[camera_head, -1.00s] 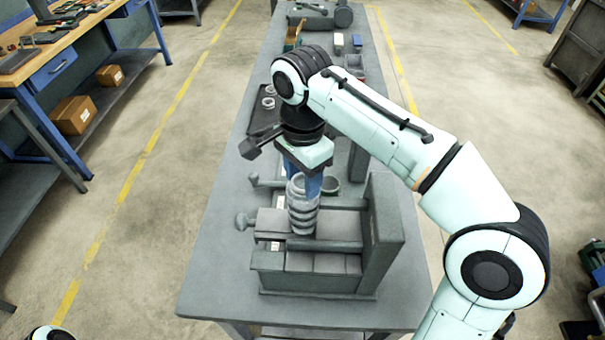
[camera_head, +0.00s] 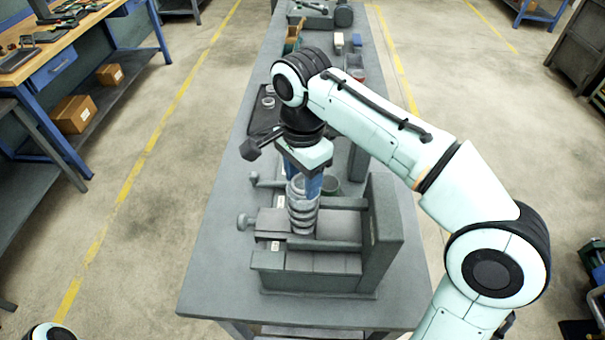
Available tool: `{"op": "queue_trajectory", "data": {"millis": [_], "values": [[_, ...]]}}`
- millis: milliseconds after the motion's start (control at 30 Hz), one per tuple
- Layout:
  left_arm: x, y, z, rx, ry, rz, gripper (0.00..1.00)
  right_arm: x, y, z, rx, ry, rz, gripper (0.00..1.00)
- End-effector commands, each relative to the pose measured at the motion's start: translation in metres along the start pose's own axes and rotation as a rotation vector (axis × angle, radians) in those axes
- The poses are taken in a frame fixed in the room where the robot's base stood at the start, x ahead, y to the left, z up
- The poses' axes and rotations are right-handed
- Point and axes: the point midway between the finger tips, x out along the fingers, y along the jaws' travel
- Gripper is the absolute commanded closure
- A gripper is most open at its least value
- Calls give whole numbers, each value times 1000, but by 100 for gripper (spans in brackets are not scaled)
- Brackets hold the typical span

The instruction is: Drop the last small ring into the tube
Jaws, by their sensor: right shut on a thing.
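Other small light rings (camera_head: 268,102) lie on a dark tray (camera_head: 262,122) behind the gripper. My left gripper is not in view.
The grinder's tall block (camera_head: 388,235) stands right of the tube. The bench's left strip (camera_head: 215,260) is clear.

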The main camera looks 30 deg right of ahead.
Motion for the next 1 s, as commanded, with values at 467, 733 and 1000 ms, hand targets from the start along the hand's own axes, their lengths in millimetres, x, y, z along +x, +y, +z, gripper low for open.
{"op": "queue_trajectory", "data": {"millis": [467,733,1000], "values": [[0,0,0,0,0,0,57,0,0,0,1,0,-1,21],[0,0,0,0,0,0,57,0,0,0,1,0,0,2],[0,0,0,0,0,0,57,0,0,0,0,0,0,0]]}}
